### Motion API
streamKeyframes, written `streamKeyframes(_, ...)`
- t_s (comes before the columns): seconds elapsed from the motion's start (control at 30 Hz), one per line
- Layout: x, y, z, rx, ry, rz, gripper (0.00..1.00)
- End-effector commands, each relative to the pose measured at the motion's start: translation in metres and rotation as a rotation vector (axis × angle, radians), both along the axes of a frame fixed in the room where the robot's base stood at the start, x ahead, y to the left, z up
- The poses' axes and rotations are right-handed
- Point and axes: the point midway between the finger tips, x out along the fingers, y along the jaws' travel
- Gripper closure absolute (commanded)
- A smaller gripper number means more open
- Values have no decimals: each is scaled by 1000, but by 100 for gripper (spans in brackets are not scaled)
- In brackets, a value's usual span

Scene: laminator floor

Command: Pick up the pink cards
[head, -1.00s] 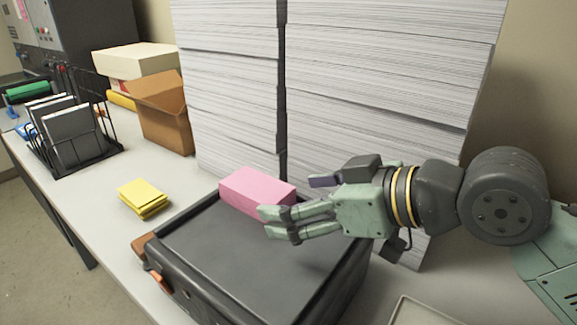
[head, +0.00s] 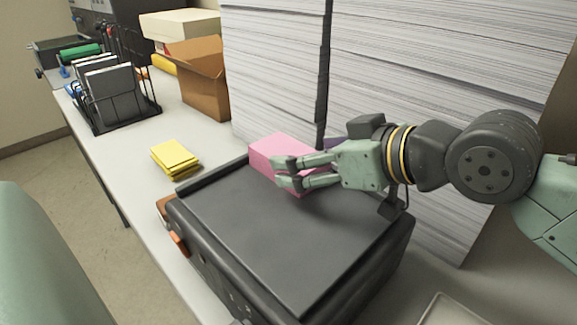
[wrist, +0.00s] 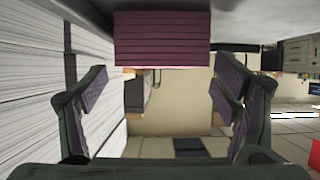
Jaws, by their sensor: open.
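The pink cards (head: 270,151) form a block-shaped stack on the far edge of the black machine's flat top (head: 270,220), close to the tall paper stacks. My gripper (head: 282,172) is in front of the stack in the head view and hides part of its right side. In the wrist view the gripper (wrist: 160,100) is open, with one finger on each side and nothing between the tips. The pink cards (wrist: 162,38) show there at the top centre, between the finger lines and beyond the tips. I cannot tell whether a finger touches them.
Tall white paper stacks (head: 430,70) stand right behind the gripper. Yellow cards (head: 175,157) lie on the table at left. A wire rack (head: 120,100) and an open cardboard box (head: 203,82) stand farther back. A pale tray (head: 450,310) is at lower right.

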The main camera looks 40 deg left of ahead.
Motion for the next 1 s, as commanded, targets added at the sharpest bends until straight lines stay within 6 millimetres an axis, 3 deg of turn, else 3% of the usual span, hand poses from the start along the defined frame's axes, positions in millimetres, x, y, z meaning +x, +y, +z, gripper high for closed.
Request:
streamKeyframes(0.03, 0, 6, -8, -6, -2, 0, 18)
streamKeyframes(0.3, 0, 29, -18, -3, 0, 1, 18)
streamKeyframes(0.63, 0, 33, -16, 0, 0, 1, 19)
streamKeyframes(1.0, 1, 32, -16, 0, 0, 1, 44)
